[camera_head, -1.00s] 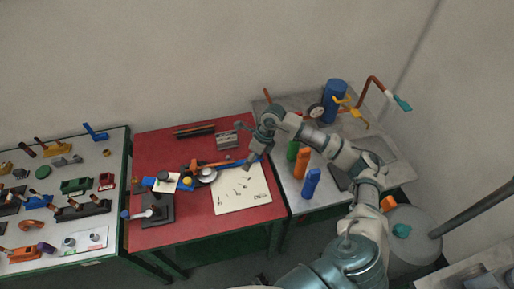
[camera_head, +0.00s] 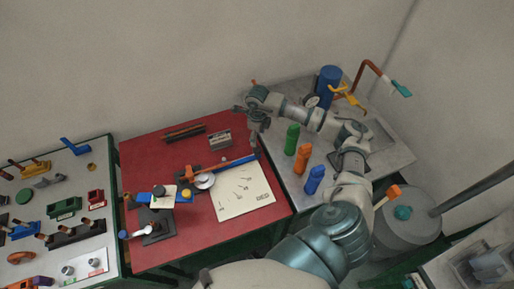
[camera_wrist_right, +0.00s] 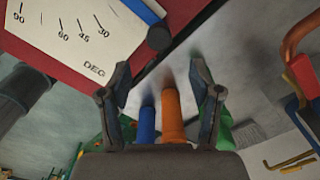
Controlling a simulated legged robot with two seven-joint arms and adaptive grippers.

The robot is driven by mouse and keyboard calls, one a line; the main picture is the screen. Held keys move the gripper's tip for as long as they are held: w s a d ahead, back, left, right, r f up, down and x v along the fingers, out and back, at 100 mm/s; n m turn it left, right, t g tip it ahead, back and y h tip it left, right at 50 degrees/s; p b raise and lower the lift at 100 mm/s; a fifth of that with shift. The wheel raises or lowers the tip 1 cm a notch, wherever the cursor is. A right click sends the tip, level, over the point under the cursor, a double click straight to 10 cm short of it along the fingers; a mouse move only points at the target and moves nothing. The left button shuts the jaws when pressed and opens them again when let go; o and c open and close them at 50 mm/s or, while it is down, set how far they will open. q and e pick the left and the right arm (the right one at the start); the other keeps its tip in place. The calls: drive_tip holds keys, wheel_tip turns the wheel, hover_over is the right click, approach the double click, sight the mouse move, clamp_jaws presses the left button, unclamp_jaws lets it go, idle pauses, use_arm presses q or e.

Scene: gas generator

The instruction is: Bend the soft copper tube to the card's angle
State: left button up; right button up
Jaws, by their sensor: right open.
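The cream angle card (camera_head: 244,204) lies on the red bench; in the wrist view the card (camera_wrist_right: 70,30) shows lines marked 60, 45, 30 and DEG. A bender with a pale round wheel (camera_head: 204,181) sits left of it. A long orange-and-blue bar (camera_head: 235,162) runs from the wheel along the card's top edge; I cannot tell tube from handle there. Its blue end (camera_wrist_right: 140,10) and a dark round tip show in the wrist view. My right gripper (camera_head: 257,141) is open and empty near that end; its fingers (camera_wrist_right: 162,95) are apart. My left gripper is out of view.
Green (camera_head: 291,138), orange (camera_head: 302,160) and blue (camera_head: 314,180) bottles stand on the grey bench right of the card. A dark vise-like base (camera_head: 157,227) stands at the red bench's front left. A grey block (camera_head: 220,140) lies behind the bar.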

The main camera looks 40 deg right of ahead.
sight(257, 149)
wheel_tip(257, 149, down, 9)
drive_tip(key=shift+w+a+r+p, duration=0.1)
drive_tip(key=shift+r+p, duration=0.1)
drive_tip(key=shift+p, duration=0.1)
drive_tip(key=shift+a+f, duration=0.1)
drive_tip(key=shift+f, duration=0.45)
drive_tip(key=shift+d, duration=0.25)
drive_tip(key=c, duration=1.1)
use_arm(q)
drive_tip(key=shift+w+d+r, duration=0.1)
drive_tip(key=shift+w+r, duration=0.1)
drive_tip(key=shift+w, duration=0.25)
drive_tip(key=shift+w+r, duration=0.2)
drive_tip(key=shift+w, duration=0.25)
use_arm(e)
drive_tip(key=shift+a, duration=0.1)
clamp_jaws()
